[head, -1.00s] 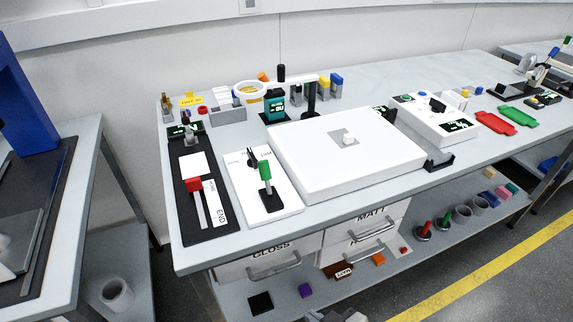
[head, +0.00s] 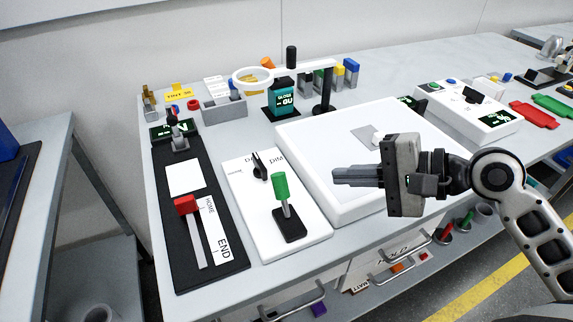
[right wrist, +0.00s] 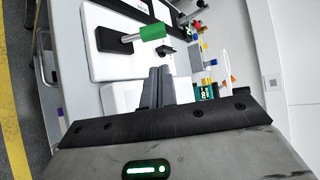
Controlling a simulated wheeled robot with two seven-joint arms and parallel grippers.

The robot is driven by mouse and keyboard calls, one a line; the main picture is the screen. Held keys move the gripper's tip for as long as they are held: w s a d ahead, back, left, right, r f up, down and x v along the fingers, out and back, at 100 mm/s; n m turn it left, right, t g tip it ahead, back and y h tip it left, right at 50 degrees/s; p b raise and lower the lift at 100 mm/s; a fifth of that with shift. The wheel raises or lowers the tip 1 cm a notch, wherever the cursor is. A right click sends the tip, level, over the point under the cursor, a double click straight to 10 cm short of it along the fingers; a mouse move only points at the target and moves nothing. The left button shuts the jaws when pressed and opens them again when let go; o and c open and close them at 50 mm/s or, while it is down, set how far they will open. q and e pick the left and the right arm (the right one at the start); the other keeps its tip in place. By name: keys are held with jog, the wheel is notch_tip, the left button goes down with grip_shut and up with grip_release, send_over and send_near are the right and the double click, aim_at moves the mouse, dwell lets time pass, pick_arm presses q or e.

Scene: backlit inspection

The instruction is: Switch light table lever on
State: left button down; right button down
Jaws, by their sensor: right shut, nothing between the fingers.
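The lever with a green handle (head: 280,187) stands on a black base on the white control panel (head: 302,240). A black dial (head: 261,165) sits behind it on the same panel. The white light table (head: 300,160) is right of the panel. My right gripper (head: 336,177) is over the light table, to the right of the green lever and apart from it, its fingers shut and empty, pointing left. In the right wrist view the green handle (right wrist: 152,32) is beyond the shut fingertips (right wrist: 160,70). My left gripper is not in view.
A black slider track with a red knob (head: 186,204) lies left of the panel. A ring magnifier (head: 252,79) on a stand, a grey bin (head: 224,107) and a teal display box (head: 284,99) stand behind. Drawers with handles are below the bench's front edge.

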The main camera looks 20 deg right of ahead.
aim_at(282, 196)
jog(key=shift+s, duration=0.35)
jog(key=shift+w, duration=0.1)
jog(key=x, duration=0.8)
jog(key=shift+w+a, duration=0.2)
jog(key=shift+w, duration=0.05)
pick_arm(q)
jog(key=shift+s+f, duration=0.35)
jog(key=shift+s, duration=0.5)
pick_arm(e)
jog(key=shift+w+a+f, duration=0.4)
jog(key=shift+w, duration=0.05)
